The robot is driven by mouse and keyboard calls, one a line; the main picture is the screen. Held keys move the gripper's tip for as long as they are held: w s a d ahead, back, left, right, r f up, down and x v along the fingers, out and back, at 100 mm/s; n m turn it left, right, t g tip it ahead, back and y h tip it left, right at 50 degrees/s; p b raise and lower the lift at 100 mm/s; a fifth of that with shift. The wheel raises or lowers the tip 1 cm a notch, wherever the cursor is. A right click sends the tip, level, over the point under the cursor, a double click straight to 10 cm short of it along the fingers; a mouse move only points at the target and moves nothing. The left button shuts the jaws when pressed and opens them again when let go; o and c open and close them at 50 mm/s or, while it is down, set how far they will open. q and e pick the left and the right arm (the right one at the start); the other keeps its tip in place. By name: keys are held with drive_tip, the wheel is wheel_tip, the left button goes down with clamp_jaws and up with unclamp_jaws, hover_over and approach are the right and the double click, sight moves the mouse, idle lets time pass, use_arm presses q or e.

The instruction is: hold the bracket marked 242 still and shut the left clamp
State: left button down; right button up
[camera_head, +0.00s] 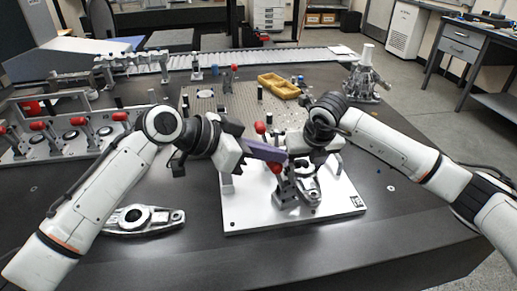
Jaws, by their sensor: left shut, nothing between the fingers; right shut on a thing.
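A white fixture plate (250,214) lies on the dark table at centre, with a metal bracket (311,191) on it. My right gripper (316,170) comes down over the bracket from above and is shut on it; its fingertips are partly hidden. No 242 mark is readable. The left clamp (286,190), a dark clamp with a red tip (276,168), stands on the plate just left of the bracket. My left gripper (279,157) is shut and empty, its purple end beside the red tip. Whether they touch, and the clamp's exact position, I cannot tell.
A second red knob (260,127) rises behind my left gripper. Another metal bracket (143,220) lies on the table at left. A rack with several red-knobbed clamps (62,139) stands far left. The front of the table is clear.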

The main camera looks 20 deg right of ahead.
use_arm(q)
drive_tip(key=shift+d+f, duration=0.15)
drive_tip(key=shift+d, duration=0.1)
drive_tip(key=shift+a, duration=0.1)
